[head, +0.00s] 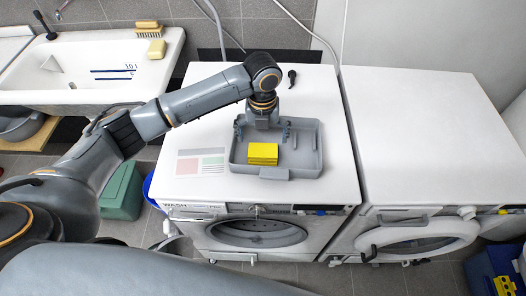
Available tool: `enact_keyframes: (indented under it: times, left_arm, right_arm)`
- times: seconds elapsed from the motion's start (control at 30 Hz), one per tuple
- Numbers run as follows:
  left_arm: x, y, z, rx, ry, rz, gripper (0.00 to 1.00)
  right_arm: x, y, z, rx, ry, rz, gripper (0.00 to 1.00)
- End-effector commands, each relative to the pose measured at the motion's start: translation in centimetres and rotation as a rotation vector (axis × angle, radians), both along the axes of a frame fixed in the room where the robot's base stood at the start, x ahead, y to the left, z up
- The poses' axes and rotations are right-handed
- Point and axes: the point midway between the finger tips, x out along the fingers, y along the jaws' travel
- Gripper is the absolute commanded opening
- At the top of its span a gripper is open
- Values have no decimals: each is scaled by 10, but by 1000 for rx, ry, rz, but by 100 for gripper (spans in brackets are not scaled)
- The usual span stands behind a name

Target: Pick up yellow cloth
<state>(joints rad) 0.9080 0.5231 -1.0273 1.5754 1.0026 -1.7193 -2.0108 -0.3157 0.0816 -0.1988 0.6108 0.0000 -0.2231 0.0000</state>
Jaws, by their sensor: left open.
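The yellow cloth (263,154) looks like a folded stack. It lies inside a grey tray (303,158) on top of the left washing machine. My left gripper (262,133) is over the back part of the tray, just behind the cloth in the picture. Its fingers point down and are spread apart, with nothing between them. I cannot tell how high the fingertips are above the tray floor. My right gripper is not in view.
The left machine top (325,100) has a printed sheet (201,162) left of the tray and a small black item (292,76) behind it. The right machine top (430,130) is clear. A sink (85,70) with a brush (148,29) stands at the upper left.

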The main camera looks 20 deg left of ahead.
Motion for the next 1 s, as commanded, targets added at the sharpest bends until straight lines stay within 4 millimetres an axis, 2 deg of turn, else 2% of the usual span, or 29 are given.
enact_keyframes:
  times: [0.17, 0.33, 0.5, 0.77, 1.0]
  left_arm:
    - [-2, -1, -11, -1, 2, -1, 100]
    - [-8, -3, -35, 1, 4, 1, 100]
    - [-7, -3, -55, 1, 0, 0, 100]
    - [-6, -3, -58, 0, -2, -1, 100]
    - [-6, -3, -58, 0, -1, -1, 53]
  right_arm:
    - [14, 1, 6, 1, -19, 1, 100]
    - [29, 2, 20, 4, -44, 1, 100]
    - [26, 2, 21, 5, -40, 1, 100]
    - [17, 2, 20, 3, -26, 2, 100]
    - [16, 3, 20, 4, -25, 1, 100]
